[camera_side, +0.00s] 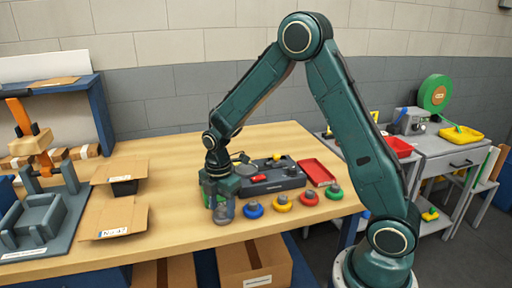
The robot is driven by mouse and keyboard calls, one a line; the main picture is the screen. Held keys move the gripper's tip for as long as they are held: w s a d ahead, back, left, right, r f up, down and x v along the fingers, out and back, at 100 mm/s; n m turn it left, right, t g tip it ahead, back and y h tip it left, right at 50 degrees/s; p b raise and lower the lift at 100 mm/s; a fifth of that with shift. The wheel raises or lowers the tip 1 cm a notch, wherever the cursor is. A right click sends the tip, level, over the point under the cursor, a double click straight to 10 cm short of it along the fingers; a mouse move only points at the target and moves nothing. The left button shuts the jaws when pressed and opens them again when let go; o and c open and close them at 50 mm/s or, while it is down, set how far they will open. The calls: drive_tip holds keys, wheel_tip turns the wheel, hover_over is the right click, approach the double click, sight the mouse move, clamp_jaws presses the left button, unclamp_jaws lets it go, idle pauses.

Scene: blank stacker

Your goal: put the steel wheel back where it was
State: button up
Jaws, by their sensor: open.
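My gripper (220,203) points down at the front of the wooden table. It is open, with its fingers low over a grey round piece (223,217) that looks like the steel wheel. This piece stands on the table at the left end of a row of coloured wheels. The fingers partly hide its top, and I cannot tell whether they touch it. A dark grey fixture (272,182) lies just behind and right of the gripper, with a red block, a yellow knob and a grey disc (241,158) on or near it.
To the right stand blue (253,211), yellow (282,206), red (309,201) and green (334,194) wheels with grey knobs. A red tray (318,172) lies behind them. Open cardboard boxes (115,213) and a grey press (48,220) are at left. The table's back is clear.

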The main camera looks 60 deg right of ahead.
sight(222, 209)
wheel_tip(222, 209, up, 12)
idle(0.7)
drive_tip(key=shift+r, duration=0.2)
idle(0.3)
drive_tip(key=s+a+r+m+t, duration=0.1)
drive_tip(key=s+r+m, duration=0.3)
drive_tip(key=s+m, duration=0.4)
drive_tip(key=s+a+r+m+t, duration=0.2)
drive_tip(key=s+r+m+t, duration=0.2)
drive_tip(key=s+m, duration=0.4)
drive_tip(key=shift+s+a+r+t, duration=0.15)
drive_tip(key=shift+s+r+t, duration=0.25)
drive_tip(key=shift+s, duration=3.1)
